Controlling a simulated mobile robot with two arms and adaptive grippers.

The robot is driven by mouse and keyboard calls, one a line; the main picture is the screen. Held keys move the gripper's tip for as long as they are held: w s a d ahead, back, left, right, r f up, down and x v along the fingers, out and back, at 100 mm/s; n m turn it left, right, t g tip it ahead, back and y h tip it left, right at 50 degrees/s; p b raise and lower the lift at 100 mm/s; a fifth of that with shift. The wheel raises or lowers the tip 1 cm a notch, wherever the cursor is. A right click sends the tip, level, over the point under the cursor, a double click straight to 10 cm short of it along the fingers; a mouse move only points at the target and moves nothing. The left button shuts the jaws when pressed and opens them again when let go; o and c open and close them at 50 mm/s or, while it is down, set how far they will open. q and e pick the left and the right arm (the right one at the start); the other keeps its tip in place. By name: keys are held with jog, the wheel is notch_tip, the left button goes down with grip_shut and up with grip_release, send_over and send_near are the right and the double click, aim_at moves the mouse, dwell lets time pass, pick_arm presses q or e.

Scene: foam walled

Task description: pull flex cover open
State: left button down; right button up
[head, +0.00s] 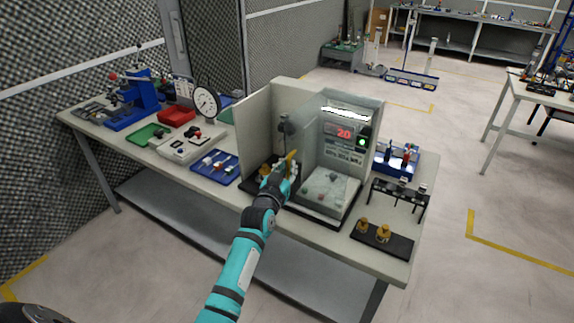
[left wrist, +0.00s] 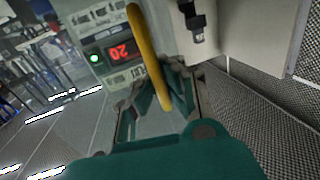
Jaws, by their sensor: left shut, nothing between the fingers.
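A pale grey, partly see-through cover (head: 308,138) stands at the left side of a test station on the bench. A yellow bar handle (head: 291,155) is by its near edge, and it also shows upright in the left wrist view (left wrist: 148,52). My left gripper (head: 284,170) is at the lower part of this handle. In the left wrist view its fingers (left wrist: 163,92) are shut with nothing between them. The handle crosses in front of them; I cannot tell if they touch. The station's red display (head: 343,133) reads 20. My right gripper is not in view.
A tall cream panel (head: 254,132) stands left of the station. A blue tray (head: 215,166) and a dial gauge (head: 206,103) are farther left. A black rack (head: 399,195) and a black block with brass weights (head: 383,236) are on the right.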

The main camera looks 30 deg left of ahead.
pick_arm(q)
jog(key=c, duration=2)
grip_release()
jog(key=shift+a+f, duration=0.15)
jog(key=shift+f, duration=0.05)
jog(key=o, duration=0.6)
jog(key=shift+s+r, duration=0.15)
jog(key=s, duration=0.4)
jog(key=s+d, duration=0.1)
jog(key=s, duration=0.6)
jog(key=shift+s+d, duration=0.2)
jog(key=shift+s, duration=0.2)
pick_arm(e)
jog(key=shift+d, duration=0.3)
